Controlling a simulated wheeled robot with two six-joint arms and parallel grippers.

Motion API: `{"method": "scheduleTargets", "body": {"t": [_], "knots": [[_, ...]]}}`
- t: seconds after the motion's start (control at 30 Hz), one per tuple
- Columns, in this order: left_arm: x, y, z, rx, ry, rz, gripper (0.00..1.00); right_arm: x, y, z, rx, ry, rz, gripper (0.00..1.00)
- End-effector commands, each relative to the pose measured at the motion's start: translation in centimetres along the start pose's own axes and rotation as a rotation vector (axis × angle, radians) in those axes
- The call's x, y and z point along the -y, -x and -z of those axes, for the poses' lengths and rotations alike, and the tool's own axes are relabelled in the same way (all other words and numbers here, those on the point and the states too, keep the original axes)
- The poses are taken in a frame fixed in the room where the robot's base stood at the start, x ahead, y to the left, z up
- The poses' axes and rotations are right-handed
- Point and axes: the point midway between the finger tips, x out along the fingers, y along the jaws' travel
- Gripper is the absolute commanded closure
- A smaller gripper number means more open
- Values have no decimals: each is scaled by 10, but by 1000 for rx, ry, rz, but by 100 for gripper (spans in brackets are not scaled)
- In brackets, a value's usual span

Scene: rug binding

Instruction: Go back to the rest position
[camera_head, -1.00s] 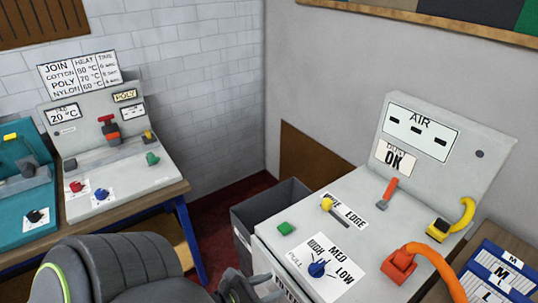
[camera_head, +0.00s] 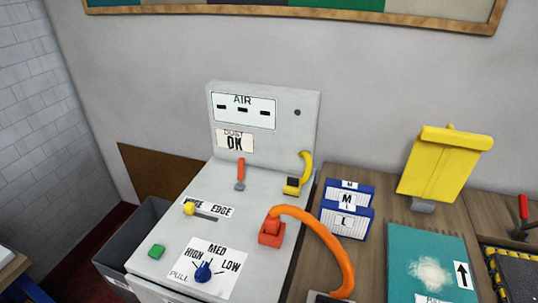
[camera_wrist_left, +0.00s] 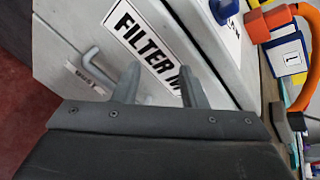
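My left gripper (camera_wrist_left: 160,84) shows in the left wrist view with its two fingers apart and nothing between them. Beyond the fingers is the pale grey front of the machine, with a "FILTER M..." label (camera_wrist_left: 150,50) partly covered by a finger. A grey bar handle (camera_wrist_left: 88,68) on that front is to the left of the fingers, beside a small tag. I cannot tell the exact gap to the front. Neither gripper shows in the head view, and my right gripper is in no view.
In the head view the grey machine (camera_head: 160,235) carries a blue dial (camera_head: 203,272), a green button (camera_head: 156,251) and an orange hose (camera_head: 335,245). A dark bin (camera_head: 135,238) stands left of it. A wooden bench at right holds blue boxes (camera_head: 360,216) and a teal mat (camera_head: 405,250).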

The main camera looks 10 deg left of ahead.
Motion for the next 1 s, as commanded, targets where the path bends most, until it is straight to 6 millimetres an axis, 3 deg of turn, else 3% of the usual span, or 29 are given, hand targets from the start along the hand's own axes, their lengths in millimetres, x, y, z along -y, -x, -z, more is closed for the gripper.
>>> {"method": "scheduleTargets", "body": {"t": [0.2,0.47,0.67,0.8,1.0], "knots": [[-68,-25,47,18,496,-130,62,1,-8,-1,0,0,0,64],[-149,-34,113,104,1068,-360,62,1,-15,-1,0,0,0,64],[-204,-24,176,223,1478,-586,62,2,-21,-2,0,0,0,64],[-233,-6,226,337,1744,-766,62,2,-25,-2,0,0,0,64],[-255,22,283,512,2030,-991,62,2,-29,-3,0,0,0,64]]}}
